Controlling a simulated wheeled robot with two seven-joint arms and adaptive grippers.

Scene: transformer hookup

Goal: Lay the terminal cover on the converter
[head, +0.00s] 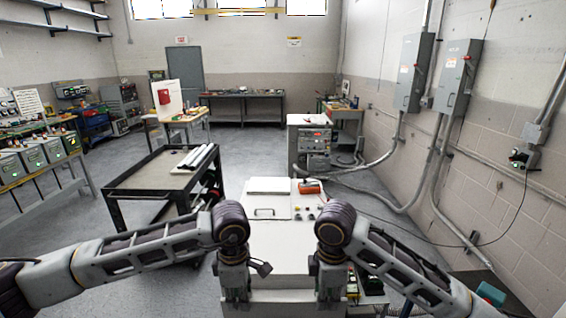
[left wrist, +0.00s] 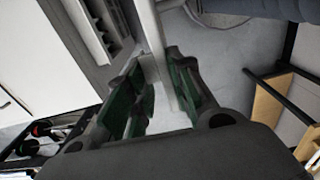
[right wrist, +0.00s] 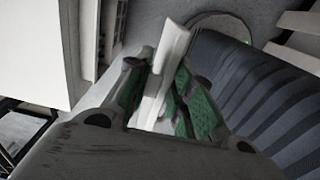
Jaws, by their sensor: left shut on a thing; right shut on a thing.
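My left gripper (head: 235,292) and right gripper (head: 331,290) point down side by side at the bottom of the head view. In the left wrist view, my left gripper's green-padded fingers (left wrist: 158,100) are shut on a thin white plate (left wrist: 165,60), apparently the terminal cover. In the right wrist view, my right gripper's fingers (right wrist: 160,95) are shut on a similar white edge (right wrist: 168,55). A pale panel (head: 284,296) spans between the grippers. A white cabinet (head: 284,246) lies just beyond them; I cannot tell whether it is the converter. Contact below the grippers is hidden.
A black cart (head: 150,185) with white tubes stands left. Coloured parts (head: 369,284) lie beside my right gripper. Open floor (head: 240,150) lies beyond.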

